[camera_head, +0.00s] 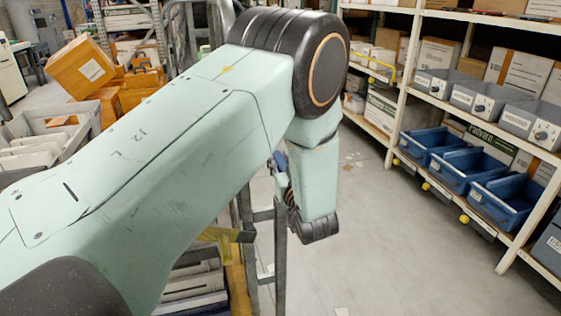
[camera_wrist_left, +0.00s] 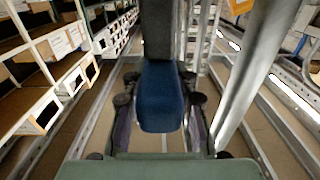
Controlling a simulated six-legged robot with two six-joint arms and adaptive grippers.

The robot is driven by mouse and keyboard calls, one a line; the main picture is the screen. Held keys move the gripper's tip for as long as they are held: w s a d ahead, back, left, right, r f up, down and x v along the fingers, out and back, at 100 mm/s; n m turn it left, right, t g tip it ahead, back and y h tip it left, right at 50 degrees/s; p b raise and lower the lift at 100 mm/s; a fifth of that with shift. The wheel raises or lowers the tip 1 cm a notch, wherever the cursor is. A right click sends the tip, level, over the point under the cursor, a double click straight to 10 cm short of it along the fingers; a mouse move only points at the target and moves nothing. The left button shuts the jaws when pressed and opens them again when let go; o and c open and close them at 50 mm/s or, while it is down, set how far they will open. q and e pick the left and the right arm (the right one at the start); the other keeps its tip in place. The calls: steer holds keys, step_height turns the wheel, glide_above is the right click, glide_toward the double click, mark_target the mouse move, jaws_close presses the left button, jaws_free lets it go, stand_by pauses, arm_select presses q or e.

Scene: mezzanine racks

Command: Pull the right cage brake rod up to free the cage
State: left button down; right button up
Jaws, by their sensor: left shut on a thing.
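My left gripper (camera_wrist_left: 160,86) is shut on a blue grip, the handle of the brake rod (camera_wrist_left: 160,108), in the left wrist view. One dark finger lies on each side of the grip, and a dark grey shaft continues beyond it. In the head view my left arm reaches across the middle, and its wrist hides most of the gripper. A small blue patch and dark finger parts show left of the wrist. Grey metal posts of the cage (camera_head: 280,262) stand just below. The rod's lower end is hidden. My right gripper is not in view.
Shelving on the right holds blue bins (camera_head: 469,168), grey bins (camera_head: 481,98) and cartons. An orange box (camera_head: 82,66) and a grey crate with white items stand at the left. A thick grey post (camera_wrist_left: 250,75) stands close beside the gripper.

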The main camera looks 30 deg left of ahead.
arm_select(q)
steer(key=shift+r+p, duration=0.45)
steer(key=shift+r, duration=0.1)
step_height(320, 180, up, 5)
steer(key=p, duration=0.3)
steer(key=shift+r, duration=0.15)
steer(key=shift+w, duration=0.15)
steer(key=c, duration=1.5)
jaws_free()
steer(key=o, duration=0.5)
steer(key=shift+s, duration=0.25)
steer(key=shift+c, duration=0.2)
steer(key=shift+w+f, duration=0.1)
steer(key=shift+f, duration=0.1)
